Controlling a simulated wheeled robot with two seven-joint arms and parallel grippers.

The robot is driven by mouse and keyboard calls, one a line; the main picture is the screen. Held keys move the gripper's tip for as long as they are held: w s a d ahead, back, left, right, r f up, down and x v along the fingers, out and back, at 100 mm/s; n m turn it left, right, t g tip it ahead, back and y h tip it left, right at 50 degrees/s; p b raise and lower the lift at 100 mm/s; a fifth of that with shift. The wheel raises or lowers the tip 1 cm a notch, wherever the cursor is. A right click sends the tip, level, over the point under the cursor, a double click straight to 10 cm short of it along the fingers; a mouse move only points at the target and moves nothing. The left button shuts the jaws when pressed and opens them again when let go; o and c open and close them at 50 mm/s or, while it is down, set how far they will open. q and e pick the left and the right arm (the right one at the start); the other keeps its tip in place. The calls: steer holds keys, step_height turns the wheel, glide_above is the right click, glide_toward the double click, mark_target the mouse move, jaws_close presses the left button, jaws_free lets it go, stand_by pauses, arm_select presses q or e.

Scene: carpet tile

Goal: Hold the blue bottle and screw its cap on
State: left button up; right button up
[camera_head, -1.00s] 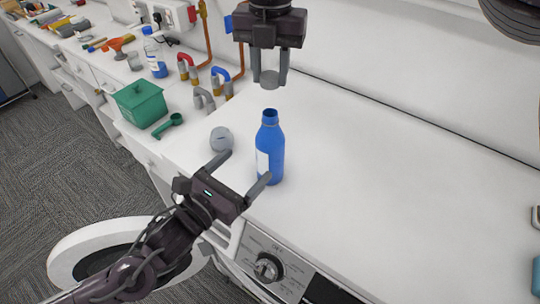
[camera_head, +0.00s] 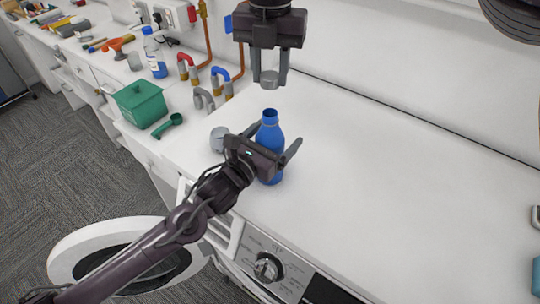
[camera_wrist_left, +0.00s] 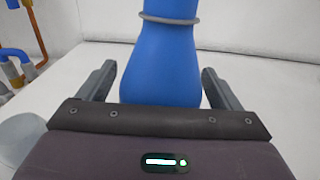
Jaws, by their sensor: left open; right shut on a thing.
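The blue bottle (camera_head: 270,135) stands upright and uncapped on the white worktop; it also fills the middle of the left wrist view (camera_wrist_left: 165,60). My left gripper (camera_head: 272,140) is open, with one finger on each side of the bottle's body; in the left wrist view a gap shows between each finger and the bottle. My left gripper hides part of the bottle's lower body in the head view. My right gripper (camera_head: 270,78) is shut on the grey cap (camera_head: 269,80) and holds it above the bottle's open neck, apart from it.
A grey round object (camera_head: 218,139) sits just left of the bottle. A green bin (camera_head: 140,104) and a green scoop (camera_head: 168,126) lie farther left, near pipe fittings (camera_head: 204,100). The worktop (camera_head: 400,190) to the right is clear.

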mark_target(270, 113)
arm_select(q)
steer(key=c, duration=1.5)
arm_select(e)
steer(key=shift+f, duration=2.5)
steer(key=shift+f, duration=0.9)
steer(key=shift+f, duration=0.6)
